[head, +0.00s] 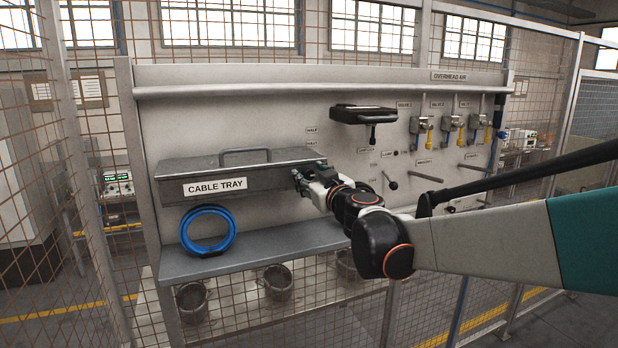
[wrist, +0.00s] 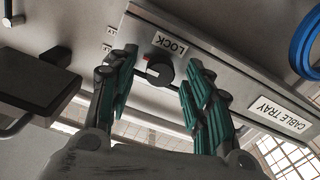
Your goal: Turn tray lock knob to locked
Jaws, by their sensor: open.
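The cable tray (head: 228,182) is a grey metal box with a lid, a handle and a CABLE TRAY label, fixed on the panel at the left in the head view. In the wrist view the tray (wrist: 222,75) runs diagonally and appears upside down. The lock knob (wrist: 160,73) is a dark round knob with a small red mark, beside a LOCK label on the tray's end. My gripper (head: 298,177) is at the right end of the tray; it hides the knob in the head view. In the wrist view my gripper (wrist: 158,84) is open, its green-padded fingers on either side of the knob, apart from it.
A blue cable coil (head: 208,231) stands on the grey shelf (head: 255,250) below the tray. A dark box-like fixture (head: 362,114) juts from the panel above right of my gripper. Valves with yellow handles (head: 448,128) are farther right. Buckets (head: 278,281) stand below the shelf.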

